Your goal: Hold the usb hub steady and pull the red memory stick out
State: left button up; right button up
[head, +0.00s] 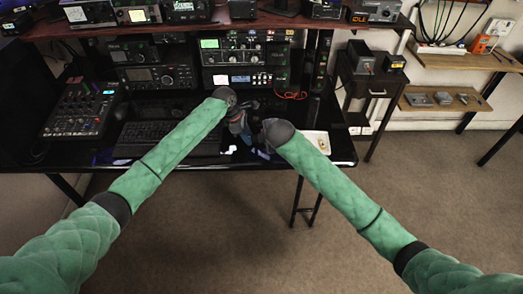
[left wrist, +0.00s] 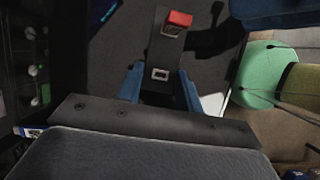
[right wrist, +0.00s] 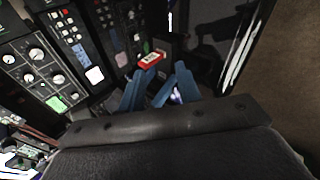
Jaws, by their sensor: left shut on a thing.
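The dark usb hub (left wrist: 161,52) shows in the left wrist view as a narrow block with a bare metal port facing the camera. The red memory stick (left wrist: 178,19) stands in its far end; it also shows in the right wrist view (right wrist: 152,60). My left gripper (left wrist: 160,84) is shut on the near end of the hub, one blue finger on each side. My right gripper (right wrist: 158,80) is open, with the red stick just beyond its fingertips, nearer the left finger; I cannot tell if they touch. In the head view my grippers hide the hub and stick.
The glossy black desk (head: 342,148) holds a keyboard (head: 150,138), a mixer (head: 80,110) and radio units (head: 245,55) at the back. A small pale tray (head: 318,140) lies right of my right gripper. A side table (head: 370,85) stands further right.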

jog(key=n, duration=0.1)
jog(key=s+n+t, duration=0.1)
jog(key=shift+a+f+n, duration=0.3)
jog(key=shift+f+n, duration=0.05)
jog(key=shift+n, duration=0.05)
jog(key=n, duration=0.1)
jog(key=s+n+t, duration=0.1)
jog(key=n, duration=0.1)
jog(key=n+h, duration=0.1)
jog(key=shift+s+a+f+t, duration=0.2)
jog(key=shift+s+a+t, duration=0.1)
jog(key=shift+s, duration=0.05)
jog(key=n, duration=0.1)
jog(key=s+n+t, duration=0.1)
jog(key=n, duration=0.1)
jog(key=s+n, duration=0.1)
jog(key=shift+a+r+n+h, duration=0.1)
jog(key=shift+a+n+h, duration=0.2)
jog(key=shift+h, duration=0.1)
jog(key=w+f+n, duration=0.1)
jog(key=w, duration=0.2)
jog(key=w+f+n+t, duration=0.1)
jog(key=w, duration=0.2)
jog(key=w+f+n, duration=0.1)
jog(key=w+f, duration=0.1)
jog(key=w, duration=0.1)
jog(key=shift+w+n+t, duration=0.2)
jog(key=shift+n+t, duration=0.1)
jog(key=shift+n, duration=0.1)
jog(key=shift+c, duration=0.2)
